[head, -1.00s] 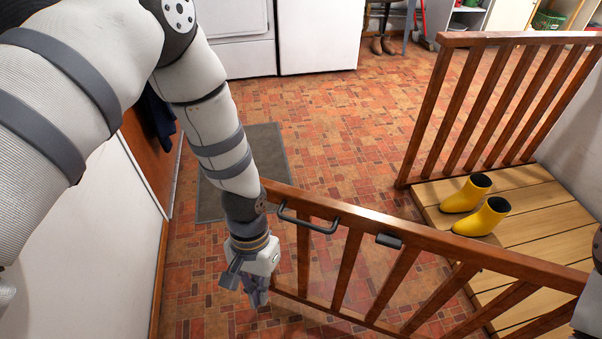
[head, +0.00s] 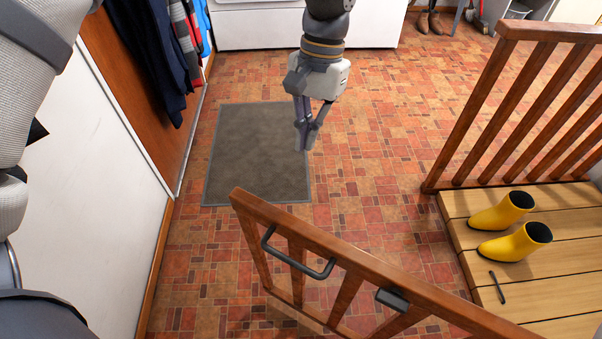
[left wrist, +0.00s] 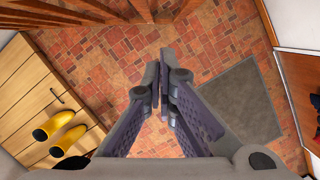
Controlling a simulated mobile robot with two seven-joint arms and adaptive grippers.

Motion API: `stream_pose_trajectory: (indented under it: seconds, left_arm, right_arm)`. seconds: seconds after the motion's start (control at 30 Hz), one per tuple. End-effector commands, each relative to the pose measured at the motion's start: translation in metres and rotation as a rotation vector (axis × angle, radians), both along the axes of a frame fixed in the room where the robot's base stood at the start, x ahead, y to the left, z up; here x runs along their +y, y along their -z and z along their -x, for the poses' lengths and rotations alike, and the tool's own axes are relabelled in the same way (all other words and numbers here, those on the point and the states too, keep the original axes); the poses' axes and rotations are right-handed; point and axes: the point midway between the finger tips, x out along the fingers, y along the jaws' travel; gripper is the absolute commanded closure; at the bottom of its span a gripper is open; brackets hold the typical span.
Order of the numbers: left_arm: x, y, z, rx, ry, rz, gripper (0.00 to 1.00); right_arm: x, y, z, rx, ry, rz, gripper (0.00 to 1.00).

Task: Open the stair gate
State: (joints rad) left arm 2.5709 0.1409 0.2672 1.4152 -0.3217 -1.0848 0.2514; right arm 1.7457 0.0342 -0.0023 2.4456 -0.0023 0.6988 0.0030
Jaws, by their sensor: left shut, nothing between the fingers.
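The stair gate (head: 390,285) is a reddish-brown wooden frame with slats, running from the middle of the head view to the lower right. It carries a dark bar handle (head: 298,258) and a small dark block (head: 392,299) on its top rail. Its near-right end is cut off by the picture. Its left end stands apart from the white wall. My left gripper (head: 304,148) is beyond the gate, above the floor and apart from it. Its fingers are together and empty, as the left wrist view (left wrist: 163,85) also shows. My right gripper is out of view.
A wooden railing (head: 515,105) stands at the right beside a plank platform (head: 545,275) with yellow boots (head: 515,242) and a small dark rod (head: 497,287). A grey mat (head: 258,155) lies on the brick floor. Coats (head: 150,50) hang at the left. Open floor lies between mat and railing.

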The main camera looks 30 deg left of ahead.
Motion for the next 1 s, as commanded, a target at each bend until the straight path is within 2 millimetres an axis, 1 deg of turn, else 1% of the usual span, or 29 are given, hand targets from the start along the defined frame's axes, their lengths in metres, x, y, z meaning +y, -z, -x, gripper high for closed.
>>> stream_pose_trajectory:
  seconds: [0.43, 0.47, 0.5, 0.53, 0.7, 0.83, 1.0]
  left_arm:
    - [0.000, 0.092, 0.025, 0.007, 0.000, 0.001, 1.00]
    - [0.001, 0.092, 0.029, 0.005, 0.001, 0.001, 1.00]
    - [0.001, 0.087, 0.036, -0.001, 0.002, 0.001, 1.00]
    - [0.001, 0.085, 0.040, -0.003, 0.001, 0.000, 1.00]
    - [0.001, 0.087, 0.059, -0.002, 0.000, 0.000, 1.00]
    - [0.001, 0.090, 0.064, 0.000, 0.001, 0.000, 1.00]
    - [0.001, 0.091, 0.064, 0.002, 0.001, 0.000, 1.00]
  right_arm:
    - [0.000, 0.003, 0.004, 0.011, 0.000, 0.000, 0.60]
    - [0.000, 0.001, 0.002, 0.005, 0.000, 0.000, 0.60]
    - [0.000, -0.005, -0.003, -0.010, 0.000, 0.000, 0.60]
    - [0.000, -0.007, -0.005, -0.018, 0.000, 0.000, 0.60]
    - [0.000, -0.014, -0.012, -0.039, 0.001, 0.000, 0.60]
    - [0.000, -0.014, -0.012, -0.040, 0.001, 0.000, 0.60]
    - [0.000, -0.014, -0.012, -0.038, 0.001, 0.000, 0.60]
